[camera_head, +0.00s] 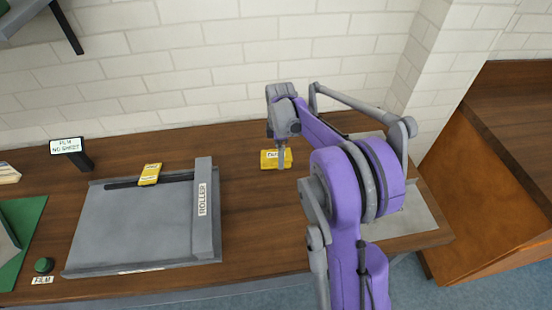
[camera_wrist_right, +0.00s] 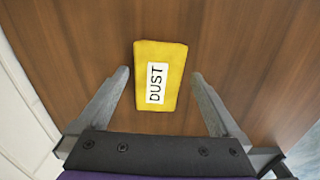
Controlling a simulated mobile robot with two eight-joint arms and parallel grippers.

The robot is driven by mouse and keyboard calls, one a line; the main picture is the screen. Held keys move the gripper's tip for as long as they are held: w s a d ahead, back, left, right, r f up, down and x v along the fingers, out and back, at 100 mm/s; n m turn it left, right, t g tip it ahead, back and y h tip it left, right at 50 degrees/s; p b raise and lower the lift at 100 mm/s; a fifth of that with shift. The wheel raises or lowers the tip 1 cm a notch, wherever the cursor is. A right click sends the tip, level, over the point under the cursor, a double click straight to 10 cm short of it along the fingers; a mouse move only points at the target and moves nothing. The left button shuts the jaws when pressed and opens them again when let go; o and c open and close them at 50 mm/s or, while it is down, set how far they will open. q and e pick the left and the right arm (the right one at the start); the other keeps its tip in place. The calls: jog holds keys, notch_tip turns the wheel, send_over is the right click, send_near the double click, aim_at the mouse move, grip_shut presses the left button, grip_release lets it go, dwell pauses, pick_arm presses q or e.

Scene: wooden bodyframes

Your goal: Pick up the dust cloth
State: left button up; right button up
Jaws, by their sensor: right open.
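The yellow dust cloth (camera_head: 268,160) lies on the wooden bench near the wall, partly hidden by my right gripper (camera_head: 282,160) in the head view. In the right wrist view the cloth (camera_wrist_right: 160,60) has a white label reading DUST. My right gripper (camera_wrist_right: 160,82) is open, pointing down, with one finger on each side of the cloth. A gap shows between each finger and the cloth. Whether the fingers are at the cloth's height is hard to tell. My left gripper is not in view.
A grey roller board (camera_head: 135,225) with a bar labelled ROLLER lies to the left. Another yellow block (camera_head: 150,174) sits on its back edge. A small sign (camera_head: 67,146) stands at the back left. A brick wall (camera_head: 200,60) runs behind the bench. A grey panel (camera_head: 410,215) lies right.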

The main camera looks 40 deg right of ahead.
jog(key=shift+f, duration=0.55)
jog(key=c, duration=1.2)
jog(key=shift+r, duration=0.1)
notch_tip(320, 180, up, 10)
jog(key=shift+f, duration=0.1)
